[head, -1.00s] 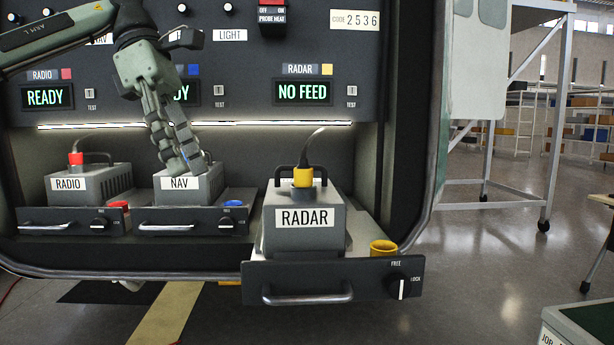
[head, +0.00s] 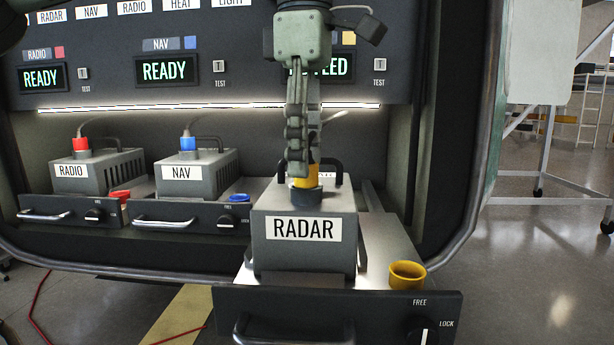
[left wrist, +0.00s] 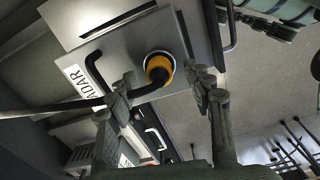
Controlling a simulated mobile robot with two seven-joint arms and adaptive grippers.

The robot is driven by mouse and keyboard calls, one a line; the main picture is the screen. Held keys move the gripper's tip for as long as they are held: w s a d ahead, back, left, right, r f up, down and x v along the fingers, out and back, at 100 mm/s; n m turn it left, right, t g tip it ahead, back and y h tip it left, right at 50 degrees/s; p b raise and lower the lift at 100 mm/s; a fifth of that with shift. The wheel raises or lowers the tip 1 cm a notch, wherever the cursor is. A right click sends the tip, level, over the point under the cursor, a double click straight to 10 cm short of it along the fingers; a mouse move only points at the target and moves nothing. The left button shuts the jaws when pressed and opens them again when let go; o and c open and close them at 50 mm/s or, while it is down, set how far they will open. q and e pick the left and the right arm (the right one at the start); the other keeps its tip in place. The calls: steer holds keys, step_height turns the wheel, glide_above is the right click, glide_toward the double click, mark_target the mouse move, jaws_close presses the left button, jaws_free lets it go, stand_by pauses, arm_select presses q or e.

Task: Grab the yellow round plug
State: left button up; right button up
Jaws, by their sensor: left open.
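The yellow round plug (head: 306,180) sits upright in the dark socket on top of the grey RADAR box (head: 304,250), with a cable leading from it. My left gripper (head: 299,168) points down at the plug and partly covers it in the head view. In the left wrist view the open fingers (left wrist: 163,88) stand apart on either side of the plug's line, with the yellow-ringed plug (left wrist: 158,67) just beyond their tips. I see no grip on it. My right gripper is not in view.
The RADAR tray (head: 400,305) is pulled out, with a yellow cup-like cap (head: 407,274) at its right. The NAV box (head: 197,172) with a blue plug and the RADIO box (head: 98,172) with a red plug stand to the left.

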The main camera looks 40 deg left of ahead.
arm_select(q)
steer(key=shift+f, duration=0.8)
steer(key=shift+c, duration=1.7)
jaws_close()
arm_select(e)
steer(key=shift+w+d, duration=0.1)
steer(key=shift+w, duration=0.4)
arm_select(q)
steer(key=shift+r, duration=0.1)
